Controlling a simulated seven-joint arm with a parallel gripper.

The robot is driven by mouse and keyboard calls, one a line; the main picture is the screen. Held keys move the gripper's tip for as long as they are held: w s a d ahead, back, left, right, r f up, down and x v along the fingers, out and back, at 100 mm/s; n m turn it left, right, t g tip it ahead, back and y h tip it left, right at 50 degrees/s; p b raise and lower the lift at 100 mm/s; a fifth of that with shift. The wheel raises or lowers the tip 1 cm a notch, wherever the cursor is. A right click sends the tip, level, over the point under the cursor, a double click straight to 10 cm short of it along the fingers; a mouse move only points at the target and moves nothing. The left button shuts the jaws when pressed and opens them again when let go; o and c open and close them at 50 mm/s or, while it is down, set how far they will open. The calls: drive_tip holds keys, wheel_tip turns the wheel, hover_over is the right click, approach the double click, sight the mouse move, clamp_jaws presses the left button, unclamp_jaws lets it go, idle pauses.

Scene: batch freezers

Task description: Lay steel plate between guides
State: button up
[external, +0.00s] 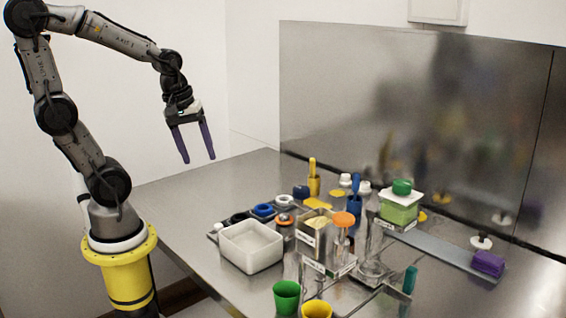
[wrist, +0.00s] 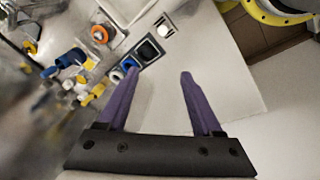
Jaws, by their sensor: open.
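My gripper (external: 198,158) is raised high above the left part of the steel table, with its two purple fingers apart and nothing between them. It also shows open in the wrist view (wrist: 159,74). A flat, grey metal strip (external: 440,250) lies on the table at the right, near the back panel; it may be the steel plate, but I cannot tell for sure. A purple block (external: 488,263) sits at its right end. I cannot make out the guides clearly among the crowded items. My gripper is far from the strip.
A white open tub (external: 251,246) stands at the front left of the cluster. Green (external: 286,297) and yellow (external: 317,309) cups stand in front. A green-lidded container (external: 400,203) stands behind. The steel back panel (external: 410,110) bounds the table. The table's left part (external: 185,205) is clear.

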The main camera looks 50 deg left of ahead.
drive_tip(key=s+a+r+m+t, duration=0.2)
drive_tip(key=s+r+m, duration=0.3)
drive_tip(key=m, duration=0.3)
drive_tip(key=shift+m+t, duration=0.4)
drive_tip(key=shift+s+a+r, duration=0.1)
drive_tip(key=shift+c, duration=0.4)
